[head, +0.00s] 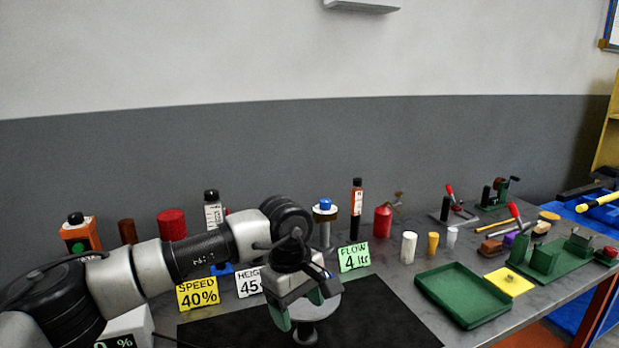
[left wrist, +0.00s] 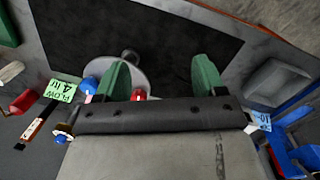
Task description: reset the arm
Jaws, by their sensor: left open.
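My left gripper (head: 299,308) reaches in from the left, its green fingers pointing down over the black mat (head: 385,322). No separate arm of the positioner is clearly visible. My right gripper is not in view.
Signs for speed (head: 198,293), height (head: 249,283) and flow (head: 354,257) stand behind the mat. Bottles and cylinders, including a red cylinder (head: 383,221), line the back. A green tray (head: 463,294) and a green fixture (head: 552,258) are at right. The mat's right part is clear.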

